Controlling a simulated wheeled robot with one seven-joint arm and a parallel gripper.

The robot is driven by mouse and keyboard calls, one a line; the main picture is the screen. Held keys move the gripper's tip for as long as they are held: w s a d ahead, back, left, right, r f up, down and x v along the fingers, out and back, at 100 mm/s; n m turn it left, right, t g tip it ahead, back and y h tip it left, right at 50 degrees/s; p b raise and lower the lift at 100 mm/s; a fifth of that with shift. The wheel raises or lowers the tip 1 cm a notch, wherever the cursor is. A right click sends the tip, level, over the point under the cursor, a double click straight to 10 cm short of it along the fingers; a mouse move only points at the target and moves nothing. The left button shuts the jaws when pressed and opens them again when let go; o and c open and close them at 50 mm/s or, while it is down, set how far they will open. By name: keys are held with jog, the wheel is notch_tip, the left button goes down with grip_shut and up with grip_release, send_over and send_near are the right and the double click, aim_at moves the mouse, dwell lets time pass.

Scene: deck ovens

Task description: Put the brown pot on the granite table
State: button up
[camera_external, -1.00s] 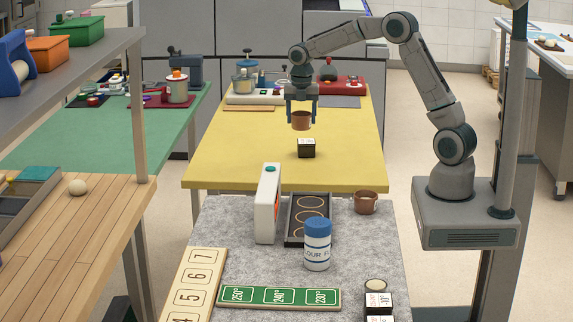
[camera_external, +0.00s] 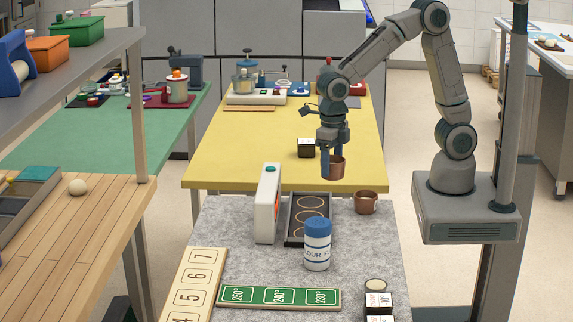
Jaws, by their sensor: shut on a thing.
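The brown pot (camera_external: 336,169) is held between the fingers of my gripper (camera_external: 332,165), which is shut on it. The pot hangs upright in the air, in the picture over the near edge of the yellow table (camera_external: 225,160). The grey speckled granite table (camera_external: 235,225) stands in front of the yellow one. A second, similar brown pot (camera_external: 366,203) stands on the granite table near its far right corner, apart from my gripper.
The granite table also holds a white box (camera_external: 267,205), a black tray with rings (camera_external: 296,236), a blue-lidded flour jar (camera_external: 317,245), a green number strip (camera_external: 279,298) and a wooden number strip (camera_external: 190,290). A small black box (camera_external: 306,148) stands on the yellow table. Bare granite shows right of the jar.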

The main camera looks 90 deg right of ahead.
jog(key=s+a+n, duration=0.3)
jog(key=s+a, duration=0.3)
jog(key=s, duration=0.1)
jog(key=a+f, duration=0.2)
jog(key=a, duration=0.1)
jog(key=s+a+f, duration=0.1)
jog(key=a+f, duration=0.1)
jog(key=a, duration=0.2)
jog(key=s+a+f+p, duration=0.1)
jog(key=a+f, duration=0.2)
jog(key=shift+s+a+f, duration=0.1)
jog(key=shift+s+a, duration=0.15)
jog(key=shift+a, duration=0.15)
jog(key=shift+f, duration=2.05)
jog(key=shift+f, duration=0.2)
jog(key=o, duration=1.1)
jog(key=shift+r, duration=0.15)
